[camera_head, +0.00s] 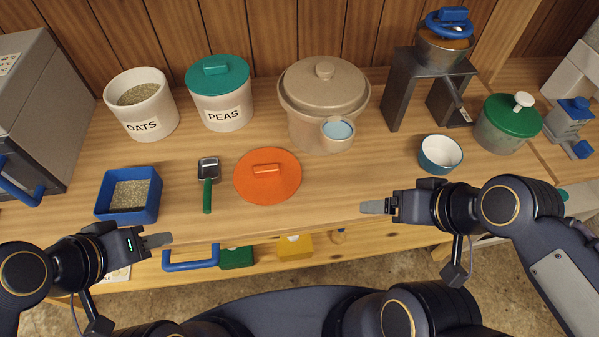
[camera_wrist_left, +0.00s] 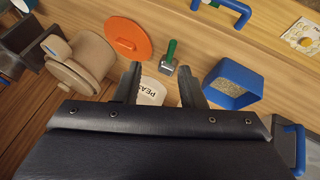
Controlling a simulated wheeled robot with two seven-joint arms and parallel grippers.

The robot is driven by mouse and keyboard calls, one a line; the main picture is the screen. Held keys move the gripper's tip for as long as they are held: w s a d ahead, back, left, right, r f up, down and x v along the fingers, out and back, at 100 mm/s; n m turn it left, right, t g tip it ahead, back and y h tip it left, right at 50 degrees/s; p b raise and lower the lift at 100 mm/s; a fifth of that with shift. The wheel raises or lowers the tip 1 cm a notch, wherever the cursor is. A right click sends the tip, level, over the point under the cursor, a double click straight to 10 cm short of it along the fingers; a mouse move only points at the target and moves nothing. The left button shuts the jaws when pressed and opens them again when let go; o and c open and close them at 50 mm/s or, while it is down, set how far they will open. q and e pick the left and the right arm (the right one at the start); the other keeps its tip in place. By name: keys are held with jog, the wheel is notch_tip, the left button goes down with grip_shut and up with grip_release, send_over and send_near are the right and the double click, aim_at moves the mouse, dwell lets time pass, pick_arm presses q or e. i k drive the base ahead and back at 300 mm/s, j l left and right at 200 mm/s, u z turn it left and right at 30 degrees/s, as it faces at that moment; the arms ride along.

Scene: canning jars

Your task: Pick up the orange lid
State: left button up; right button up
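The orange lid (camera_head: 284,186), a flat disc with a bar handle on top, lies on the wooden counter in the middle of the head view. It also shows at the upper left of the left wrist view (camera_wrist_left: 128,38). My left gripper (camera_head: 158,240) is at the counter's front edge, left of the lid and apart from it. In the left wrist view its two fingers (camera_wrist_left: 162,84) are spread with nothing held between them. My right gripper (camera_head: 374,207) is near the front edge, right of the lid and not touching it. Its fingers overlap in the head view, so their gap is hidden.
An uncovered OATS canister (camera_head: 152,118), a teal-lidded PEAS canister (camera_head: 222,110) and a large beige pot (camera_head: 310,125) stand behind the lid. A green-handled scoop (camera_head: 208,188) and a blue grain box (camera_head: 150,210) lie to its left. A blue-rimmed bowl (camera_head: 436,160) is to the right.

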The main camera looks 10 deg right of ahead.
aim_at(265, 176)
jog(key=k+l+u, duration=0.15)
jog(key=l, duration=1.65)
jog(key=i, duration=0.05)
